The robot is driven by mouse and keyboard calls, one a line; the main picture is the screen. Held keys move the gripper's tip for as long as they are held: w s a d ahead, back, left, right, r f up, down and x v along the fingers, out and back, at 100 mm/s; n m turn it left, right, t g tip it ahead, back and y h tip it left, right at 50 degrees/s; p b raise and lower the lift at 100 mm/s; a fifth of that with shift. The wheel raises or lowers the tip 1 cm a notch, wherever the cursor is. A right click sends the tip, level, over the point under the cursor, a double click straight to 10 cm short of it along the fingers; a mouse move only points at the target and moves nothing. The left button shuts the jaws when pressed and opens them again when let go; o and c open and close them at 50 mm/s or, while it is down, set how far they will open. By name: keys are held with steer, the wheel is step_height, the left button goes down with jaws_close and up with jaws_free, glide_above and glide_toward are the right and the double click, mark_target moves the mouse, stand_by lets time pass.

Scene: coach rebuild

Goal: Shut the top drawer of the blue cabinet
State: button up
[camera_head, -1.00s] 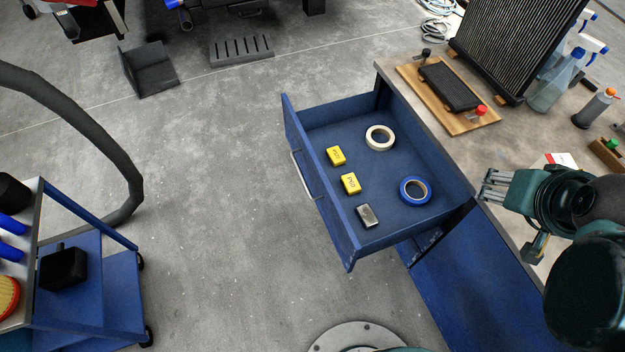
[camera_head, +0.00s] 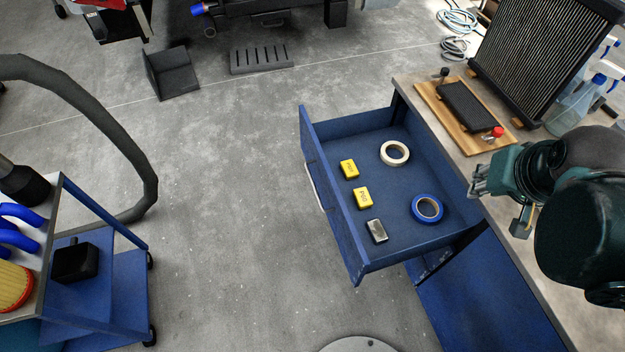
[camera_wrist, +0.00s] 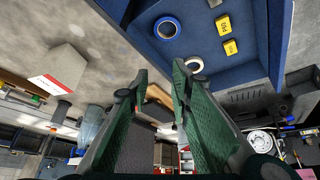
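The blue cabinet (camera_head: 478,300) stands at the right under a worktop. Its top drawer (camera_head: 385,245) is pulled well out to the left. The drawer's handle (camera_head: 313,187) is on its left-facing front. Inside lie a cream tape roll (camera_head: 384,153), a blue tape roll (camera_head: 414,212), two yellow boxes (camera_head: 361,198) and a small silver-grey block (camera_head: 377,231). My gripper (camera_head: 476,182) is above the worktop's edge, to the right of the drawer and away from its front. In the wrist view my gripper (camera_wrist: 160,75) has its fingers apart with nothing between them.
A wooden board (camera_head: 440,100) with a black pad and a large pleated filter (camera_head: 540,60) stand on the worktop (camera_head: 413,88). A blue trolley (camera_head: 105,285) and a thick dark hose (camera_head: 135,150) are at the left. The floor left of the drawer is clear.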

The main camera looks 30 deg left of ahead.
steer(key=w+a+f+n+g, duration=0.15)
steer(key=w+a, duration=0.25)
steer(key=a, duration=0.6)
steer(key=n+g+h+p, duration=0.2)
steer(key=n+g+p, duration=0.1)
steer(key=n, duration=0.3)
glide_toward(314, 184)
steer(key=shift+s+t, duration=0.25)
steer(key=shift+s, duration=0.05)
steer(key=shift+f, duration=0.1)
steer(key=shift+w+d+f+b, duration=0.15)
steer(key=shift+w+f+b, duration=0.05)
steer(key=shift+f, duration=1.05)
steer(key=shift+w+d+f+b, duration=0.15)
steer(key=shift+f, duration=1.1)
steer(key=shift+w+d+f+b, duration=0.15)
steer(key=shift+w+f+b, duration=0.05)
steer(key=shift+f, duration=1.05)
jaws_close()
